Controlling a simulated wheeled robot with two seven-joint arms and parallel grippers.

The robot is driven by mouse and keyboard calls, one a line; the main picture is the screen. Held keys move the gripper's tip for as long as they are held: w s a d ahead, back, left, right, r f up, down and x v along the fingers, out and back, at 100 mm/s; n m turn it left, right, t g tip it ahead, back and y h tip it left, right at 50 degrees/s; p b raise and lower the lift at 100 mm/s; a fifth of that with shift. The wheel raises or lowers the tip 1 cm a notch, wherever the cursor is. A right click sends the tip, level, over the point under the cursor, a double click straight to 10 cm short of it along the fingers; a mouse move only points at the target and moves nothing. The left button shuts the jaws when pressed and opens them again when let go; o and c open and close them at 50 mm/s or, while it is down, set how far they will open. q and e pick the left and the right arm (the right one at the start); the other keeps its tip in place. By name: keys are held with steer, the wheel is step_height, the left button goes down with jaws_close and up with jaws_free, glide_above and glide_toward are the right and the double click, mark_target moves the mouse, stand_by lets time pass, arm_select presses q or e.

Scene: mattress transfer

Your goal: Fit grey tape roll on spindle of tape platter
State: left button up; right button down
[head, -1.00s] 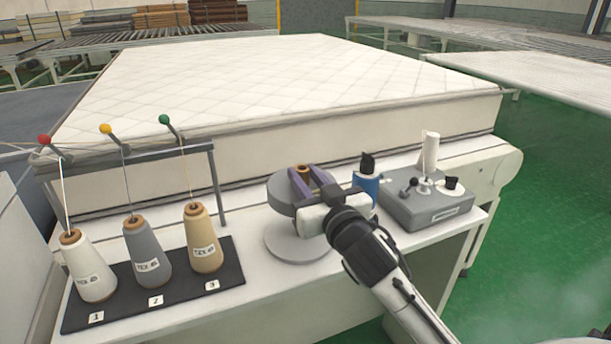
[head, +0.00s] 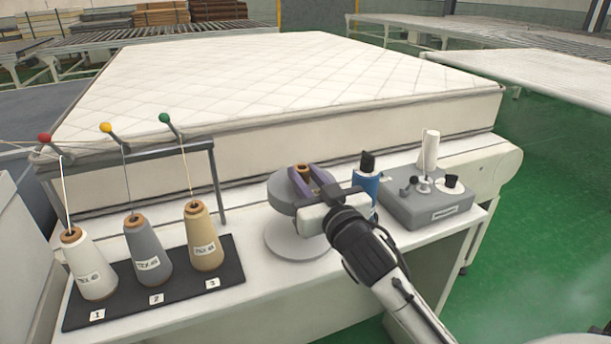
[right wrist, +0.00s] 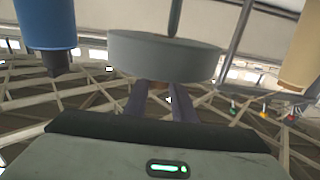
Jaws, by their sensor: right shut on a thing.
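The grey tape roll (head: 282,196) is held level above the tape platter (head: 290,248), a pale grey disc on the white bench. A gap shows between roll and platter. My right gripper (head: 301,177) is shut on the brown core of the roll, with purple fingers at its top. In the right wrist view, which looks upside down, the roll (right wrist: 165,55) shows edge-on, and a thin dark post, the spindle (right wrist: 175,18), meets its underside. How far the post reaches into the core is hidden. My left gripper is not in view.
A blue bottle with a black top (head: 366,185) stands close right of the roll. A grey winder box (head: 430,205) stands further right. Thread cones on a black tray (head: 155,298) are at left. A mattress (head: 270,90) lies behind.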

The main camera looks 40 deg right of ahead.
steer(key=shift+f, duration=0.25)
steer(key=shift+f+b, duration=0.4)
steer(key=c, duration=1.4)
jaws_free()
steer(key=shift+d, duration=0.1)
steer(key=b+v, duration=0.1)
steer(key=v, duration=0.9)
steer(key=shift+s, duration=0.2)
